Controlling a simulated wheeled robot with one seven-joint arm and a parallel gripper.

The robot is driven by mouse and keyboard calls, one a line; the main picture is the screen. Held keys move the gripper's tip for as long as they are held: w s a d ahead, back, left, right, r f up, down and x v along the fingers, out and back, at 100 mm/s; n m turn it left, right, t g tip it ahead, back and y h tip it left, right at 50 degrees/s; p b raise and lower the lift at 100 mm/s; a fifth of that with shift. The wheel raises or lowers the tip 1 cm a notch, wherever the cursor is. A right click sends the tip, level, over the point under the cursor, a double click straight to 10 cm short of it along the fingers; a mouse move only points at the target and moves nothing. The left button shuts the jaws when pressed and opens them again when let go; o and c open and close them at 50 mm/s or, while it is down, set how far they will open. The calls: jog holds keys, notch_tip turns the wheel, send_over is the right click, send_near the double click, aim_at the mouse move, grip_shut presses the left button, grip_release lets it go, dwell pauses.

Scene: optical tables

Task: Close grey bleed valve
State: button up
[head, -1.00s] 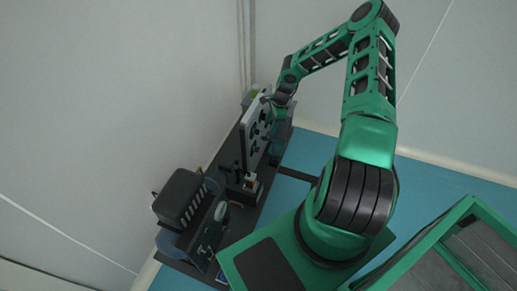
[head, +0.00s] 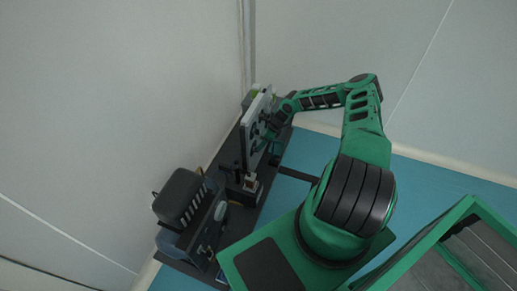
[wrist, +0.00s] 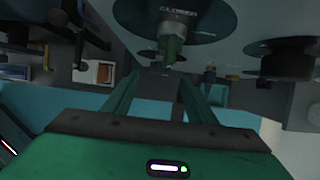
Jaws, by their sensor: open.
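A light upright panel (head: 250,150) stands on a dark bench, and its face with dark fittings is turned toward my arm. In the wrist view, the panel carries a dark round plate (wrist: 205,18) with small lettering, which I cannot read surely. A grey-green handle (wrist: 172,50) sticks out from this plate. I cannot tell surely whether it is the grey bleed valve. My gripper (wrist: 157,84) is open, with its two fingers apart and nothing visible between them. The handle lies just beyond the fingertips, apart from them. In the head view my gripper (head: 268,132) is close to the panel face, partly hidden.
A dark knob (wrist: 288,60) sits to the right on the panel, with small brass-coloured fittings near it. The dark bench (head: 262,200) also bears a black box (head: 180,197) at its near end. A small white-and-orange block (head: 250,182) stands beside the panel. Walls close off the back.

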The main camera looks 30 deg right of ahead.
jog(key=shift+x, duration=2.65)
jog(key=shift+c, duration=0.7)
jog(key=c, duration=0.9)
jog(key=shift+a, duration=0.1)
jog(key=shift+c, duration=0.2)
